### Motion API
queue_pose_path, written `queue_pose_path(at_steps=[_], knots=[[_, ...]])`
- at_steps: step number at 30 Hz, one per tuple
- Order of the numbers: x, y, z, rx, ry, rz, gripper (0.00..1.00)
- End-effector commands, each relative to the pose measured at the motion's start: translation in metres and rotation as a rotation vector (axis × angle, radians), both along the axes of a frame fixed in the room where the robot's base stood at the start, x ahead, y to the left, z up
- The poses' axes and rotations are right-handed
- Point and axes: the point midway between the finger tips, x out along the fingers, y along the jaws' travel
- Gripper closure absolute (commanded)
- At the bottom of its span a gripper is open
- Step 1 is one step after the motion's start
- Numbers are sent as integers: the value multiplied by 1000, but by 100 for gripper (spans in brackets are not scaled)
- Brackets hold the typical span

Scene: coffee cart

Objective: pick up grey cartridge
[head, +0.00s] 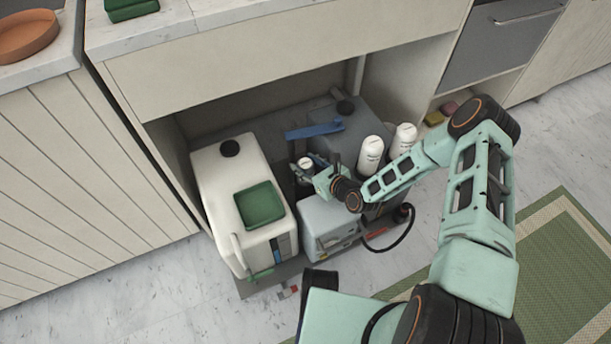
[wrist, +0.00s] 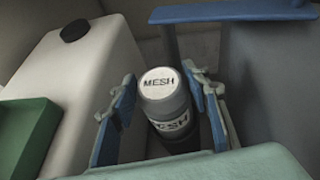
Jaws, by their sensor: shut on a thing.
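A grey cartridge (wrist: 165,98) with a pale cap lettered MESH stands between the blue finger pads of my gripper (wrist: 162,112) in the wrist view. The fingers are shut on it, one on each side. Its lower part goes down into shadow, and I cannot tell whether it is clear of what is below. In the head view the cartridge top (head: 305,163) shows just beside my gripper (head: 314,178), under the counter between the white tank and the grey box.
A white tank (head: 215,168) with a green tray (head: 261,204) stands at left. A grey box (head: 328,222) is in front. A blue bar-like handle (head: 314,130) lies behind. Two white cylinders (head: 370,155) (head: 404,138) stand at right. The counter front (head: 290,45) overhangs the bay.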

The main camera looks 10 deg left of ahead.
Motion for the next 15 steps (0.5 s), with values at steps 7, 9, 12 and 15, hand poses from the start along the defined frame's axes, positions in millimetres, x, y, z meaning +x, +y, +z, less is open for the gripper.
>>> queue_pose_path(at_steps=[7, 9, 12, 15], knots=[[1, 0, 1, 1, -2, -1, 100], [1, 0, 1, 1, -2, -1, 100], [1, 0, 1, 1, -2, -1, 100], [1, 0, 8, 2, -1, -2, 100]])
